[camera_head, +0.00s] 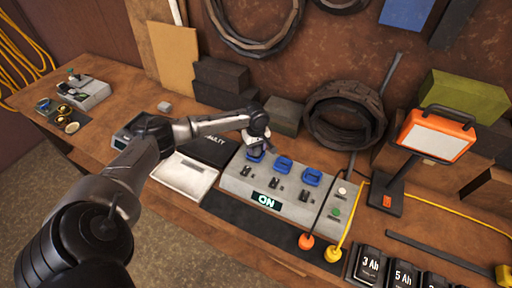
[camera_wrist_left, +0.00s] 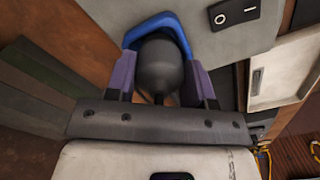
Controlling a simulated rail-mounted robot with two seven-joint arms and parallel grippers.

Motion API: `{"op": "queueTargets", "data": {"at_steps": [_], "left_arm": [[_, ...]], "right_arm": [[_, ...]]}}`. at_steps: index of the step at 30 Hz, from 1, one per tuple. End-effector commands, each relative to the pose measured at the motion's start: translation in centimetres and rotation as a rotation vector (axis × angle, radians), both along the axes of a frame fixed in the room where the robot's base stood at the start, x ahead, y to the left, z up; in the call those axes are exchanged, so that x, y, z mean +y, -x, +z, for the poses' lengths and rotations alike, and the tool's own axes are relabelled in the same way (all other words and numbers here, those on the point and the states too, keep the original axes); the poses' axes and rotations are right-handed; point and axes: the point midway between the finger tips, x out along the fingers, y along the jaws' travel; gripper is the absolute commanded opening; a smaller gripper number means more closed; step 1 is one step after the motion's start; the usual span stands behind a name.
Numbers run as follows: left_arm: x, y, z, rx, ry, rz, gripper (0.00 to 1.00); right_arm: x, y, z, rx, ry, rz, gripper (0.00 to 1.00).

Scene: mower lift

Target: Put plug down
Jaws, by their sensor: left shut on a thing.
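The grey control box (camera_head: 232,182) stands on the bench with three blue sockets (camera_head: 283,163) along its top, a black switch below each, and a display reading ON. My left gripper (camera_head: 258,150) is at the leftmost blue socket. In the left wrist view its purple-sided fingers (camera_wrist_left: 160,80) are shut on a dark grey, rounded plug (camera_wrist_left: 158,66). A blue hoop-shaped part (camera_wrist_left: 157,22) curves around the plug's far end. How deep the plug sits there is hidden. My right gripper is not in view.
An orange plug (camera_head: 306,241) and a yellow plug (camera_head: 333,254) lie in front of the box. An orange lamp (camera_head: 436,138) stands at the right. Labelled battery packs (camera_head: 369,265) stand at the front right. A black-and-white case (camera_head: 184,178) lies left of the box.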

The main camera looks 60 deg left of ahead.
Motion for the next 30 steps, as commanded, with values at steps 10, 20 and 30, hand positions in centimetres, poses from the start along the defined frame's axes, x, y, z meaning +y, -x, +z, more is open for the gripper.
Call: {"op": "queueTargets", "data": {"at_steps": [10,20,30], "left_arm": [[0.05,-0.03,-0.14,-0.001,-0.001,0.001,0.23],[0.06,-0.03,-0.63,-0.001,-0.002,0.001,0.64],[0.07,-0.03,-0.6,-0.002,-0.002,0.001,0.74]], "right_arm": [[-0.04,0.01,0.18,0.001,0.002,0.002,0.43],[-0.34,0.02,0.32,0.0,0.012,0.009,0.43],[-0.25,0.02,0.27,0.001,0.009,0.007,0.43]]}}
